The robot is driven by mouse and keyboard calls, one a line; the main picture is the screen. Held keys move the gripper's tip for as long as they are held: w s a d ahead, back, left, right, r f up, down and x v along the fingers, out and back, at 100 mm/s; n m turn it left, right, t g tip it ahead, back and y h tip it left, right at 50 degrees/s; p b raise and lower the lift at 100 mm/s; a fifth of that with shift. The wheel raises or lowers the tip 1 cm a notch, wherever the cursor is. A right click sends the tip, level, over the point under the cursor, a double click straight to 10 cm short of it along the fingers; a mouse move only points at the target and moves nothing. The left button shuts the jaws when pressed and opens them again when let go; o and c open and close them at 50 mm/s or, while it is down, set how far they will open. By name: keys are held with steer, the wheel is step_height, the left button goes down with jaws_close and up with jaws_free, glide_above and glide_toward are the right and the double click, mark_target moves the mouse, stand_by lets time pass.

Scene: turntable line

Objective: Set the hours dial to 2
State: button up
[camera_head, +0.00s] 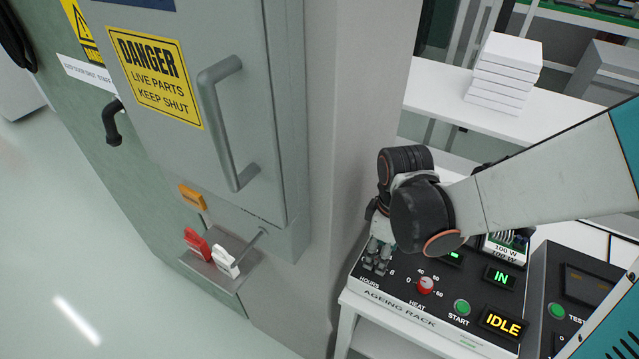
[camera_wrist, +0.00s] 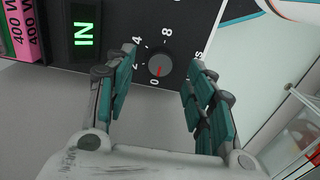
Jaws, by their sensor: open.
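The hours dial (camera_wrist: 160,64) is a round dark knob on the black panel of the ageing rack (camera_head: 398,302). Its red mark points down in the wrist view, towards the 0; 4 and 8 are printed farther round. My gripper (camera_head: 377,258) is over the panel's left end, above the HOURS label (camera_head: 369,283), and hides the dial in the head view. In the wrist view my gripper (camera_wrist: 160,72) is open, one finger on each side of the dial. I see a gap between the knob and each finger; how far the tips are above the panel I cannot tell.
The red heat knob (camera_head: 426,285), green start button (camera_head: 462,307) and IDLE display (camera_head: 503,322) are right of my gripper. A grey cabinet (camera_head: 240,120) with a handle stands to the left. White boxes (camera_head: 505,72) are stacked on the bench behind.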

steer(key=shift+f+b, duration=0.45)
steer(key=shift+f, duration=1.05)
steer(key=c, duration=1.1)
